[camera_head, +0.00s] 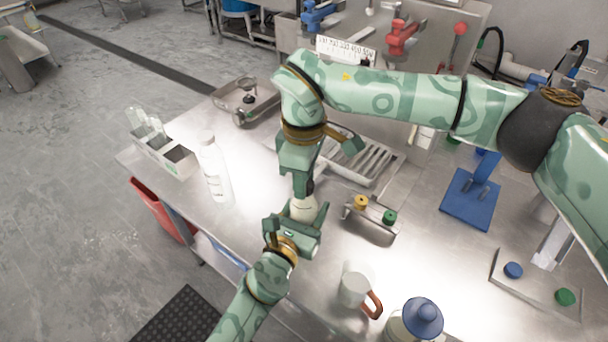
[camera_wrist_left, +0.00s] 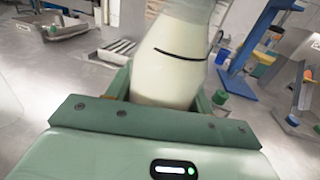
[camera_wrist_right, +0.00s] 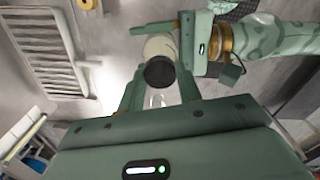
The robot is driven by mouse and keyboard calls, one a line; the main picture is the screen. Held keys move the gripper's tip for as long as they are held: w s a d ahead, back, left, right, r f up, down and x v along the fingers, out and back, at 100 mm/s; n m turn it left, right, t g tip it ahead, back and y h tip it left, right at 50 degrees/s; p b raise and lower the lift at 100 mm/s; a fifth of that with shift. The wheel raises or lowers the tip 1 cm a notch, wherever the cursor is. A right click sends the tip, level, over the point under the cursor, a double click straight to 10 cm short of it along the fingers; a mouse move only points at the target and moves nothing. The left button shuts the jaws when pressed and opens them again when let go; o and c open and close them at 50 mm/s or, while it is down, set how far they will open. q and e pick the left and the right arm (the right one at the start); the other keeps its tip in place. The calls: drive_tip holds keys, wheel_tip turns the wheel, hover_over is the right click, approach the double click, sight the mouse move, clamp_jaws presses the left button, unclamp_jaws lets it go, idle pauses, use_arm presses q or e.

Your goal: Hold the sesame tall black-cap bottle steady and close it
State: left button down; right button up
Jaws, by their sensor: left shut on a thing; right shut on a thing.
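The sesame bottle (camera_head: 303,212) is pale with whitish contents and stands near the middle of the table, partly hidden by my grippers. In the left wrist view the bottle (camera_wrist_left: 172,62) shows a dark line across its body and sits between the fingers. My left gripper (camera_head: 298,217) is shut around its body from the near side. The black cap (camera_wrist_right: 159,72) shows at the bottle's top in the right wrist view. My right gripper (camera_head: 305,186) points down from above and is shut on the cap. Whether the cap is fully seated cannot be told.
A small stand (camera_head: 372,219) with yellow and green caps is close right. A mug (camera_head: 355,285) and a blue-lidded jar (camera_head: 423,318) stand in front. A ribbed tray (camera_head: 362,163) lies behind.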

drive_tip(key=m, duration=0.3)
drive_tip(key=shift+m, duration=0.3)
drive_tip(key=shift+s+a+m, duration=0.1)
drive_tip(key=shift+a+m, duration=0.1)
drive_tip(key=shift+m, duration=1)
drive_tip(key=shift+r+m, duration=0.1)
drive_tip(key=shift+m, duration=0.3)
drive_tip(key=o, duration=1)
drive_tip(key=shift+r, duration=2.25)
drive_tip(key=shift+c, duration=0.3)
